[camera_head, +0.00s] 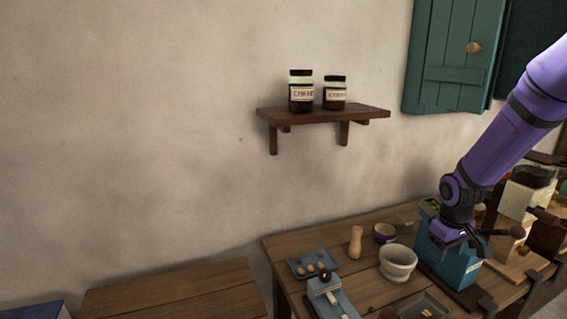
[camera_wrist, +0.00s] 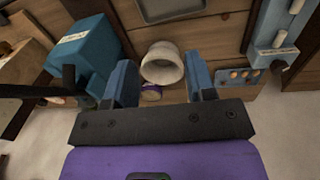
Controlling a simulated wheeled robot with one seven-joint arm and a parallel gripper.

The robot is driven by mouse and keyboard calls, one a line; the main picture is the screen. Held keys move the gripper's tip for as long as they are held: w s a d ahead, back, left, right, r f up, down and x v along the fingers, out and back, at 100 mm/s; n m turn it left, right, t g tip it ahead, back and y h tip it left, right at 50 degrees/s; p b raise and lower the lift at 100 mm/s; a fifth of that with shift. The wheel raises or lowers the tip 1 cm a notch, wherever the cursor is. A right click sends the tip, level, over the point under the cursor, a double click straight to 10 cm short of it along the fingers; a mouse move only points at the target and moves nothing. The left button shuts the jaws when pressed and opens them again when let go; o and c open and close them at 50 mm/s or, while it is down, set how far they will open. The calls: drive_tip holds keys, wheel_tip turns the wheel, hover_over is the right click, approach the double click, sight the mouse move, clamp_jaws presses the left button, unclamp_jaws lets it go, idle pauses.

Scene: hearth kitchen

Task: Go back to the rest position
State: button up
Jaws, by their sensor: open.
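My gripper (camera_head: 462,238) hangs at the end of my purple arm in the head view, over the right part of the wooden table (camera_head: 330,237), in front of the blue box (camera_head: 449,260). I cannot tell from this view whether it touches the box. In the wrist view my gripper (camera_wrist: 158,60) has its two blue fingers apart, with nothing held between them. The white mortar (camera_wrist: 161,68) shows beyond and between the fingers, and the blue box (camera_wrist: 88,48) is to their left.
The table holds the white mortar (camera_head: 397,270), a wooden pestle (camera_head: 355,242), a purple bowl (camera_head: 384,239), a tray of small brown items (camera_head: 299,272) and a blue-grey device (camera_head: 325,286). A wall shelf (camera_head: 355,115) bears two jars. The wall left of the shelf is bare.

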drive_tip(key=s+a+r+m+t, duration=0.1)
drive_tip(key=s+a+r, duration=0.3)
drive_tip(key=r, duration=0.5)
drive_tip(key=s+a+r+m+t, duration=0.1)
drive_tip(key=s+a+r, duration=0.2)
drive_tip(key=s+r, duration=0.5)
drive_tip(key=s+a+r+t, duration=0.1)
drive_tip(key=s+a+r, duration=0.1)
drive_tip(key=s+r, duration=0.2)
drive_tip(key=s+a+r+m+t+y, duration=0.1)
drive_tip(key=s+r, duration=0.3)
drive_tip(key=s, duration=0.5)
drive_tip(key=shift+a+r+t, duration=0.25)
drive_tip(key=shift+a+t, duration=0.05)
drive_tip(key=shift+a, duration=0.4)
idle(0.6)
